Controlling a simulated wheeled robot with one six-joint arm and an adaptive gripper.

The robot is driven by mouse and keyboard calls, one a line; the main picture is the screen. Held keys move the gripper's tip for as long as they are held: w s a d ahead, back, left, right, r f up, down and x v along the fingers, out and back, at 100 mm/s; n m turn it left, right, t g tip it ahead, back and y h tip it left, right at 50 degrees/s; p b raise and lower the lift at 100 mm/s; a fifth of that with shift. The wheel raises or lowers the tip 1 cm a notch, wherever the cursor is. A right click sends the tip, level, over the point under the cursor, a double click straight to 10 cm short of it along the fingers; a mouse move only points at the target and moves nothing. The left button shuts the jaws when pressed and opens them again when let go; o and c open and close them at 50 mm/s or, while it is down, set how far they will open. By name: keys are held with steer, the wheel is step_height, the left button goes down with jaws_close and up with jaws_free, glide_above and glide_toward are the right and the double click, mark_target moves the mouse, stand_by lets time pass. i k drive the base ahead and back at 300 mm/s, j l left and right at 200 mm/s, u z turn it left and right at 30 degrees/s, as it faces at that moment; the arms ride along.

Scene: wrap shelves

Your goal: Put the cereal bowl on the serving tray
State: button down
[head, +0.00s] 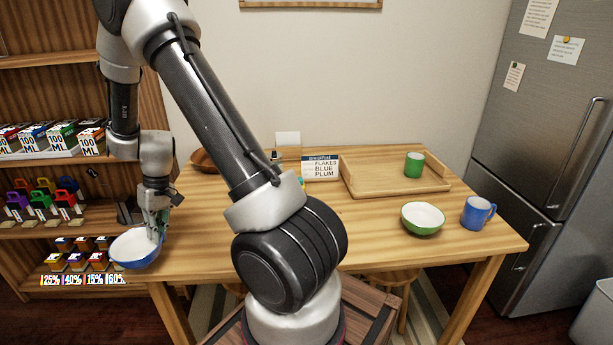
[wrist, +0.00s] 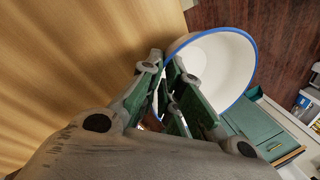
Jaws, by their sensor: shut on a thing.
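A white bowl with a blue outside and rim (head: 136,250) is held by my gripper (head: 156,232) at the left end of the table. In the wrist view my gripper (wrist: 168,72) is shut on the near wall of this blue bowl (wrist: 222,65), which hangs past the table edge over the floor. The wooden serving tray (head: 378,174) lies at the back right of the table, with a green cup (head: 413,165) standing on it. A second bowl, green outside and white inside (head: 422,218), stands on the table in front of the tray.
A blue mug (head: 477,212) stands right of the green bowl. A sign reading FLAKES, BLUE, PLUM (head: 320,168) stands left of the tray. A brown bowl (head: 204,161) is at the back left. Shelves with small goods (head: 55,160) stand at left. My arm hides the table's middle.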

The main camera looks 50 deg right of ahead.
mark_target(372, 178)
steer(key=k+j+z, duration=0.15)
steer(key=z, duration=1.35)
steer(key=k+l+z, duration=0.15)
steer(key=i, duration=0.45)
